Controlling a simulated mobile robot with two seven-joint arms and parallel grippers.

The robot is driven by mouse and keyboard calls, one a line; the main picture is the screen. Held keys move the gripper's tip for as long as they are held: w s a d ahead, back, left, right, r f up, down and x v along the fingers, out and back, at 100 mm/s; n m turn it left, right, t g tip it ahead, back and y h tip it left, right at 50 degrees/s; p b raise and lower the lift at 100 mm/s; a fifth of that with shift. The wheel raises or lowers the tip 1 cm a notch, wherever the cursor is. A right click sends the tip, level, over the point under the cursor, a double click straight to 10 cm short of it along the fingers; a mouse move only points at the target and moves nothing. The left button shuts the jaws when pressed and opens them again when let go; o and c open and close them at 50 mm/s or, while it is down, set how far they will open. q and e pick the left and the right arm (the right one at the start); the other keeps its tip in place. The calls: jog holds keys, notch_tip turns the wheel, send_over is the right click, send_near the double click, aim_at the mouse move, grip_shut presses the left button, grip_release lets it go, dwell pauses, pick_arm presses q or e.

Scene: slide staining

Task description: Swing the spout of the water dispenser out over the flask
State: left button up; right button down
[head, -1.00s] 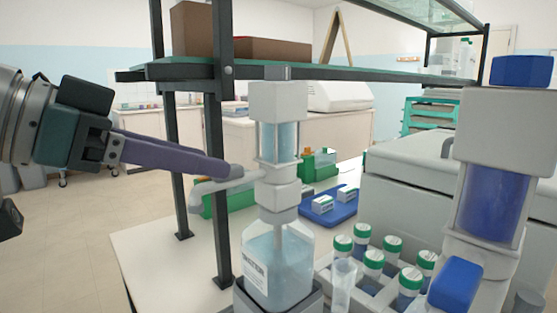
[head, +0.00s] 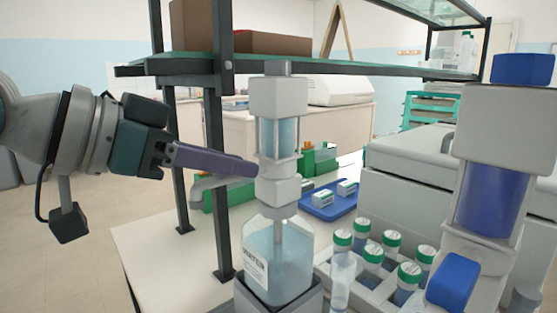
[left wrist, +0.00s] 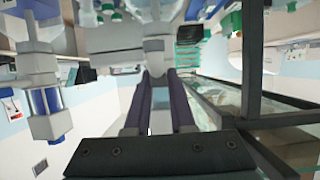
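The water dispenser (head: 277,100) has a white pump head on a clear labelled bottle (head: 277,265). Its pale spout (head: 208,187) points left, with the tip turned down. My left gripper (head: 253,168) comes in from the left, its purple fingers beside the pump neck and overlapping the spout. In the left wrist view, the fingers (left wrist: 160,100) stand apart with a pale part, apparently the spout, between them. I cannot tell whether they touch it. I cannot make out the flask with certainty; a clear vessel (head: 342,275) stands right of the bottle. My right gripper is out of view.
A rack (head: 328,270) with several green-capped vials stands to the right. A second dispenser with blue liquid (head: 490,200) stands at the far right. A blue tray (head: 330,203) lies behind. A dark shelf post (head: 219,150) and glass shelf (head: 300,70) rise close behind the gripper.

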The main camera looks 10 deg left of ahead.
pick_arm(q)
grip_shut()
dwell(0.9)
